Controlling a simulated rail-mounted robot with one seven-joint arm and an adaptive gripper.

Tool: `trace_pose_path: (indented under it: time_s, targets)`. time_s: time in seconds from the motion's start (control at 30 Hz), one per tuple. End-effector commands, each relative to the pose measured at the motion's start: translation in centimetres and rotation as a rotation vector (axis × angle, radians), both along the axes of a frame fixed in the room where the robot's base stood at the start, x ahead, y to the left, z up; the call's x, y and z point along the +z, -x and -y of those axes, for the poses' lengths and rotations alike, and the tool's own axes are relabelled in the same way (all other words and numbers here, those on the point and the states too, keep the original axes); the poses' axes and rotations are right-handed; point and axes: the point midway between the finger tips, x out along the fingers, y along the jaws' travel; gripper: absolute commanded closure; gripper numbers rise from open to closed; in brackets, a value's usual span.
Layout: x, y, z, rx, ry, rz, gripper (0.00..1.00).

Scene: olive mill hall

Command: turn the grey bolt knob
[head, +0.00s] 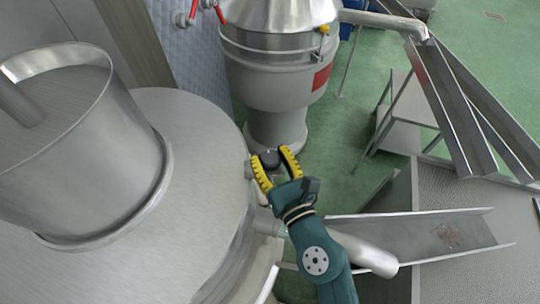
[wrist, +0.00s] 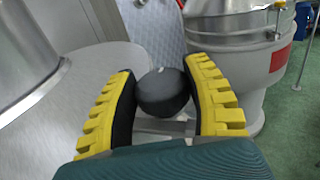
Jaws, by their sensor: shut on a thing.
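The grey bolt knob (wrist: 164,92) is a dark, rounded knob with a small light mark near its top. In the wrist view it sits between the two yellow-toothed fingers of my gripper (wrist: 166,100), which is shut on it. In the head view my gripper (head: 274,164) is at the right edge of a large steel vessel, with the knob (head: 269,158) small and dark between the fingers. The knob's mounting is mostly hidden behind the fingers and my wrist.
The large steel vessel lid (head: 200,130) with a cylindrical hopper (head: 80,140) fills the left. A steel separator (head: 275,60) stands behind my gripper. A metal chute (head: 425,233) lies close on the right, near a stand (head: 405,110). Green floor shows between them.

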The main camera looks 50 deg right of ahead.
Motion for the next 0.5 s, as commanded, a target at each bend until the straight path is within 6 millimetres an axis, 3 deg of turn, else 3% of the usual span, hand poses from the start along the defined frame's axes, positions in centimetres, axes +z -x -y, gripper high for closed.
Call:
trace_pose_path:
  time_s: [0.5]
  targets:
    - [-0.04, -0.25, -0.31, -0.275, -0.002, -0.002, 0.86]
